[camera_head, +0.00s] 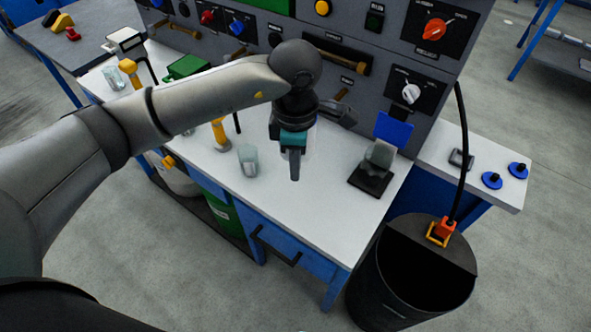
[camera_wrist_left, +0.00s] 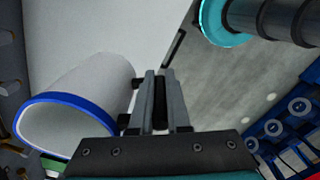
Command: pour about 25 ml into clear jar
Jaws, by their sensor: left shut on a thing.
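My left gripper (camera_head: 293,165) hangs above the white bench, pointing down. In the left wrist view its fingers (camera_wrist_left: 160,105) are close together, shut on the dark handle of a pale jug (camera_wrist_left: 85,90) with a blue rim. The jug is tilted beside the fingers; its contents do not show. In the head view it is mostly hidden behind my wrist. One clear glass vessel (camera_head: 248,160) stands on the bench left of the gripper. Another clear jar (camera_head: 380,154) stands on a black scale (camera_head: 369,181) to the right. Neither touches the gripper. My right gripper is out of view.
A grey panel (camera_head: 385,62) with knobs and handles rises behind the bench (camera_head: 310,215). A yellow-handled tool (camera_head: 218,133) and a green box (camera_head: 186,67) are at the left. A black bin (camera_head: 385,305) stands at the front right. The bench front is clear.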

